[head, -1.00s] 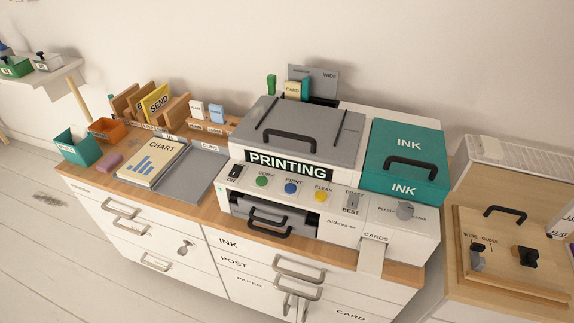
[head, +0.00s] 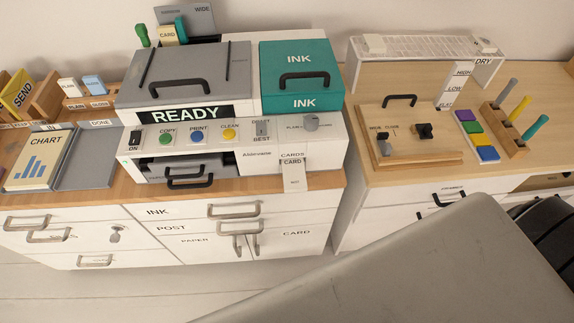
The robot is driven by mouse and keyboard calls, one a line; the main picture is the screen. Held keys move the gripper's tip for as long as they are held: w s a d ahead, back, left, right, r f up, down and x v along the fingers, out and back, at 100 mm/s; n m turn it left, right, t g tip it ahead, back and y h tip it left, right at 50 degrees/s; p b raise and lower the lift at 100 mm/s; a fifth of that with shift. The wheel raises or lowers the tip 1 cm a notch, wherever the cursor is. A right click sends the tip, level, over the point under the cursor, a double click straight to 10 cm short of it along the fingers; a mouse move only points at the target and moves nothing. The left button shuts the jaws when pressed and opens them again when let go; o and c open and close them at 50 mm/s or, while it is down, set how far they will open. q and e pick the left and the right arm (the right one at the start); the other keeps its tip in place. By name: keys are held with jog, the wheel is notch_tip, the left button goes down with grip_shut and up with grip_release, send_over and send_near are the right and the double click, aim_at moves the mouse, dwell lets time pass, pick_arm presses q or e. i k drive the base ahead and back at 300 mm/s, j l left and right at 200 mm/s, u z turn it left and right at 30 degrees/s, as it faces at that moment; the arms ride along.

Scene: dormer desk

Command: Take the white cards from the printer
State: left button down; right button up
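The printer (head: 185,90) stands on the wooden-topped cabinet, with a black display reading READY (head: 186,115). A white piece marked CARD (head: 294,178) sticks out at the front right of the printer, under the CARDS label, and hangs over the counter's front edge. I cannot tell whether it is one card or a stack. The printer's lower front slot holds a grey tray with a dark handle (head: 189,178). Neither gripper shows in the head view. A large grey arm link of mine fills the lower right and hides part of the floor and right cabinet.
The teal INK box (head: 295,75) sits right of the printer's grey lid. A second desk (head: 440,140) on the right carries a wooden board with knobs, coloured blocks (head: 477,135) and a marker holder (head: 505,128). The CHART booklet (head: 38,160) lies left of the printer.

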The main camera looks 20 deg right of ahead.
aim_at(294, 177)
jog(key=i+j, duration=0.1)
jog(key=j, duration=0.75)
jog(key=j+z, duration=0.25)
jog(key=z, duration=0.2)
jog(key=i+j+z, duration=0.1)
jog(key=j+z, duration=0.45)
jog(key=z, duration=0.8)
